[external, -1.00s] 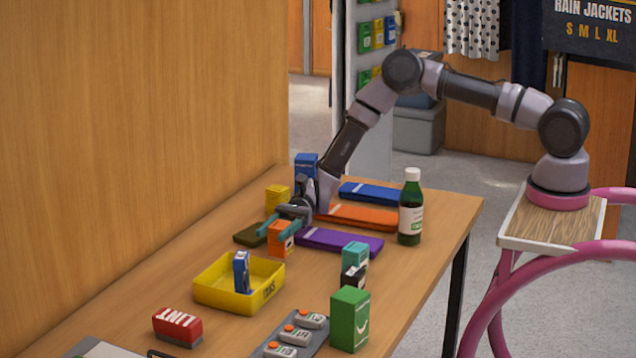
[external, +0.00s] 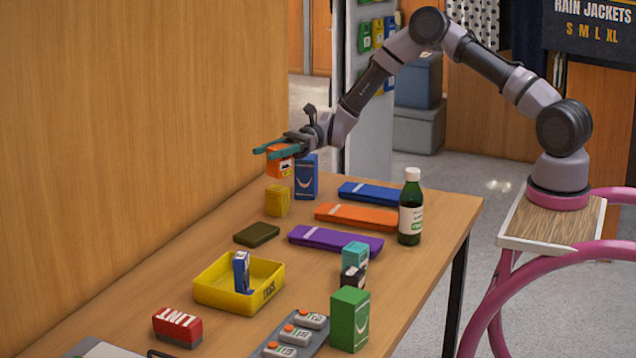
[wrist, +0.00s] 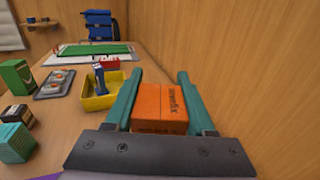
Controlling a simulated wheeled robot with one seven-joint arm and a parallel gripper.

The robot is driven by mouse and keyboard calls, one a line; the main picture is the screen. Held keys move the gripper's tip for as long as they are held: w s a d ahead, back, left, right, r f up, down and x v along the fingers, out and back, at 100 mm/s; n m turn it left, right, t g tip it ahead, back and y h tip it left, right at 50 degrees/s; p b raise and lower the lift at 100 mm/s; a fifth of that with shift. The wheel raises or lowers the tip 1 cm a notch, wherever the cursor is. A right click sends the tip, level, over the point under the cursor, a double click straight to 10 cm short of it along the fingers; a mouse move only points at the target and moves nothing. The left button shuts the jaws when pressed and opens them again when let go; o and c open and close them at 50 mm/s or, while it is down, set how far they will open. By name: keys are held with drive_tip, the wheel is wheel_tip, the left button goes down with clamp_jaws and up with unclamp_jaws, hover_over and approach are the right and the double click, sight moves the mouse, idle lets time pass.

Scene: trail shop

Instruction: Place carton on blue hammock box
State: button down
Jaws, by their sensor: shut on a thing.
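The orange carton (external: 279,163) is held in the air by my gripper (external: 263,152), whose teal fingers are shut on its two sides. The wrist view shows the carton (wrist: 160,105) between the fingers (wrist: 158,76). The box is not seen in the wrist view.
A small yellow box (external: 277,201) stands just left of the blue box. A yellow tray (external: 213,293) and a dark flat item (external: 257,234) are nearer.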

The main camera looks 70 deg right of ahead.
drive_tip(key=w+d+r+m+t+h, duration=0.2)
drive_tip(key=d+r+t, duration=0.1)
drive_tip(key=d, duration=0.9)
drive_tip(key=w+d+r+m+t+h, duration=0.2)
drive_tip(key=w+d+r+m+t, duration=0.15)
drive_tip(key=d, duration=0.75)
drive_tip(key=shift+n, duration=0.35)
drive_tip(key=f, duration=0.6)
drive_tip(key=s+f, duration=0.1)
drive_tip(key=f, duration=0.2)
drive_tip(key=shift+d+f, duration=0.25)
drive_tip(key=shift+d, duration=0.05)
drive_tip(key=shift+c, duration=1.2)
unclamp_jaws()
drive_tip(key=shift+f, duration=0.15)
